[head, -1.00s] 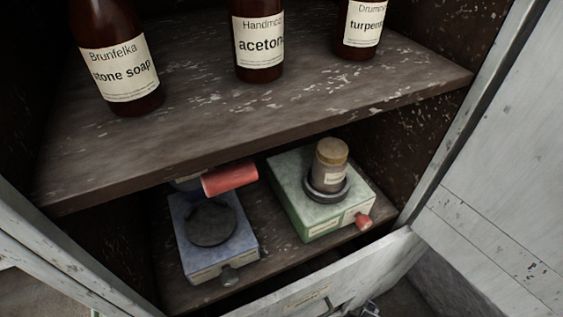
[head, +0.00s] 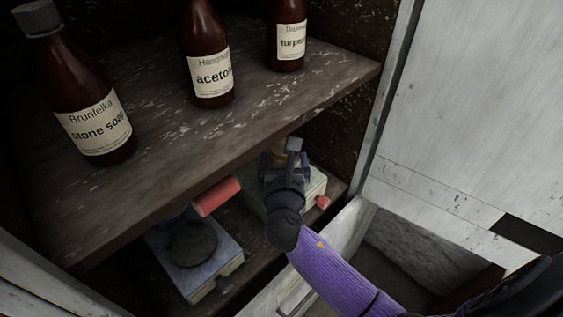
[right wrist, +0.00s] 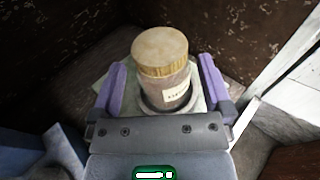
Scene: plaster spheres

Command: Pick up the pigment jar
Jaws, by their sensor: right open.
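The pigment jar (right wrist: 168,88) has a wooden-looking lid and a small pale label. It stands upright on the green hot plate (right wrist: 202,103) on the lower shelf. My right gripper (right wrist: 163,80) is open, with one purple finger on each side of the jar. My left gripper is not in view.
The upper shelf (head: 180,130) runs above the lower one and carries brown bottles (head: 90,110). A blue hot plate (head: 215,262) and a red cylinder (head: 217,197) are left of my arm. An open drawer (head: 360,235) and a cabinet door (head: 460,120) are at the right.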

